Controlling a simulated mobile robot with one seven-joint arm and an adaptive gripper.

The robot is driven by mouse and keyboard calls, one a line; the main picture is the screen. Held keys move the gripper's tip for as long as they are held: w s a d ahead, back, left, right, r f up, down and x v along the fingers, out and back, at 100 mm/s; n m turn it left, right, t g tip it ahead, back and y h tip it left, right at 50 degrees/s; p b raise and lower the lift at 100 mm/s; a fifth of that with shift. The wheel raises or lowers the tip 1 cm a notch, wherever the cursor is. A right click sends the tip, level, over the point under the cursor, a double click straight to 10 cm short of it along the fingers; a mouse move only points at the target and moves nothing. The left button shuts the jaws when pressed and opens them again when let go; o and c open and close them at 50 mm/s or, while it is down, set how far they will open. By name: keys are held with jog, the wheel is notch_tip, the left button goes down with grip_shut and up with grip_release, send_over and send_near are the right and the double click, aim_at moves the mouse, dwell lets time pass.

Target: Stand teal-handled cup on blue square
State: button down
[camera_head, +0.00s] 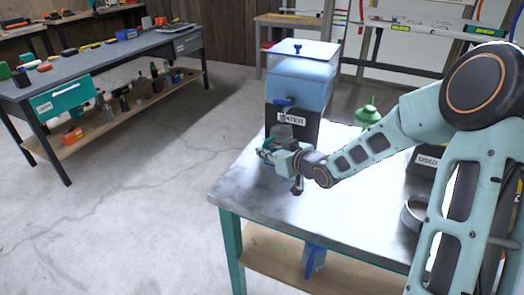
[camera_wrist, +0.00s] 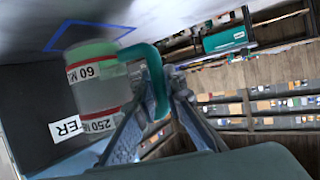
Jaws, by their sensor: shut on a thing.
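My gripper (camera_head: 270,152) is shut on the teal handle (camera_wrist: 157,82) of a clear cup (camera_wrist: 95,88) at the table's far left part, in front of the water dispenser. The cup has white bands with red edges, reading 60 and 250, and a pale green area at one end. In the head view the cup is small and mostly hidden by my gripper. The blue square (camera_wrist: 70,48) shows as an outline on a pale surface at the wrist view's upper left, partly behind the cup. I cannot tell whether the cup touches that surface.
The water dispenser (camera_head: 303,80) with a blue tap stands close behind my gripper. A green item (camera_head: 368,113), a dark bin labelled USED (camera_head: 424,165) and a grey ring (camera_head: 413,213) are to the right. The table's front left is clear.

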jog(key=shift+f+b, duration=0.5)
jog(key=shift+f, duration=0.15)
dwell(0.4)
jog(key=c, duration=1.9)
grip_release()
jog(key=shift+r, duration=0.1)
jog(key=shift+c, duration=0.2)
jog(key=shift+d, duration=0.1)
